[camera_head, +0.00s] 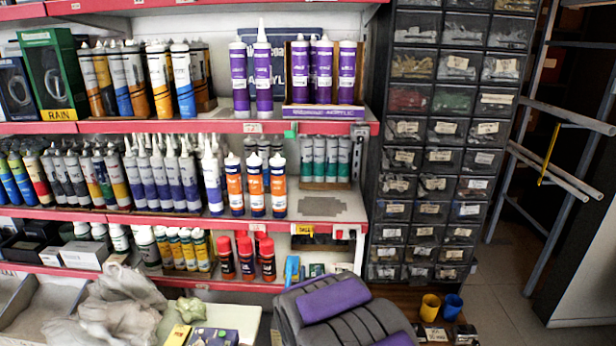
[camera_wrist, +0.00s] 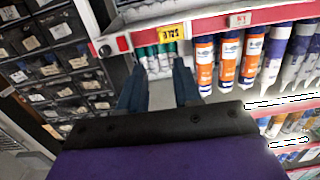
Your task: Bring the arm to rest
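My gripper (camera_wrist: 160,70) shows in the wrist view as two dark blue-grey fingers on a black bar, with a purple body below. The fingers stand apart with nothing held between them. The wrist picture is upside down, with the sign and bottles inverted. Green-and-white tubes (camera_wrist: 158,56) show beyond the gap between the fingers. The fingers look apart from the shelf and its goods. In the head view I cannot make out the gripper's fingers.
Red-edged shelves (camera_head: 245,127) hold sealant tubes, with orange-and-blue ones (camera_head: 255,190) at the middle. A tall drawer cabinet (camera_head: 437,150) stands right of them. Cloth gloves (camera_head: 115,310) lie low left. Yellow and blue cups (camera_head: 430,307) stand low right. Bare floor (camera_head: 500,285) shows farther right.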

